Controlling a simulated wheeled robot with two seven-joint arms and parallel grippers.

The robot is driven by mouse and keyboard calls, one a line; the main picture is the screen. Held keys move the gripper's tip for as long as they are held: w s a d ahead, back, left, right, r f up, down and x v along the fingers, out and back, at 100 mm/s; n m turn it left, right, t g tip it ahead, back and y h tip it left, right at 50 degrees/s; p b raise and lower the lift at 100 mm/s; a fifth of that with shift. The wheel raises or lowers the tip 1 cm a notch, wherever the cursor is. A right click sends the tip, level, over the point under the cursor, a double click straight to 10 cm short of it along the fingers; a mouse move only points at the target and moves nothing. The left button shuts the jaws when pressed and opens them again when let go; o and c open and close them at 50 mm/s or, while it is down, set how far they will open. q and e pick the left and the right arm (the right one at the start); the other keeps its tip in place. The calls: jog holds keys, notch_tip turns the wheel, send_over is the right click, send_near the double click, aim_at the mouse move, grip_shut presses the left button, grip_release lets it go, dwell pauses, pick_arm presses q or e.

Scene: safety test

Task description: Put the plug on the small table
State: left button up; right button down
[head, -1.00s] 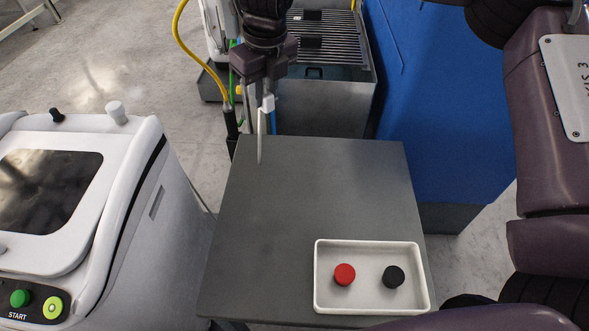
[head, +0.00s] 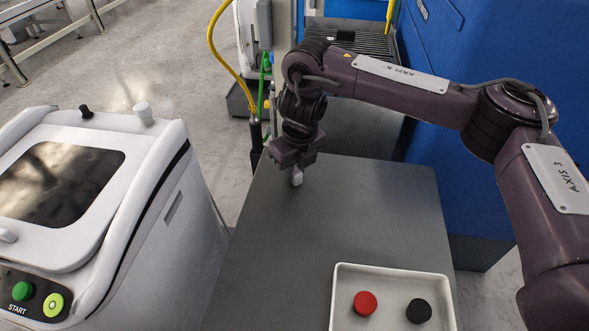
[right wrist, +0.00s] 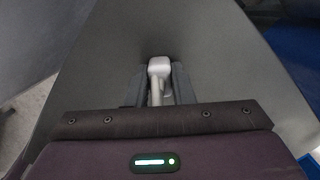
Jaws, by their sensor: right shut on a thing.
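My right gripper (head: 293,160) is shut on the pale grey plug (head: 297,178). It points down over the far left part of the small table (head: 330,230), which has a dark grey top. In the right wrist view the plug (right wrist: 159,66) sits between the two dark fingers, its blocky head showing and a thin pale stem running back from it. The table top (right wrist: 205,50) lies below it. I cannot tell whether the plug touches the table top. My left gripper is not in view.
A white tray (head: 341,290) with a red cap (head: 365,303) and a black cap (head: 418,311) is at the table's near right. A white machine (head: 165,240) stands to the left, and a blue cabinet (head: 480,60) stands behind to the right. The table's middle is clear.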

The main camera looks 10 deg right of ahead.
aim_at(299, 174)
jog(key=shift+s, duration=0.1)
jog(key=shift+f, duration=0.1)
jog(key=c, duration=1.3)
grip_release()
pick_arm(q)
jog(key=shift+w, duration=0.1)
pick_arm(e)
jog(key=shift+o, duration=0.2)
jog(key=shift+r, duration=0.6)
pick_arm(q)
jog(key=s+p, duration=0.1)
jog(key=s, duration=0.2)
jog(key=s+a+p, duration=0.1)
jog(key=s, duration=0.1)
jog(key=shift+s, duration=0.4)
pick_arm(e)
notch_tip(299, 174, up, 11)
jog(key=s, duration=0.1)
jog(key=shift+s+d, duration=0.3)
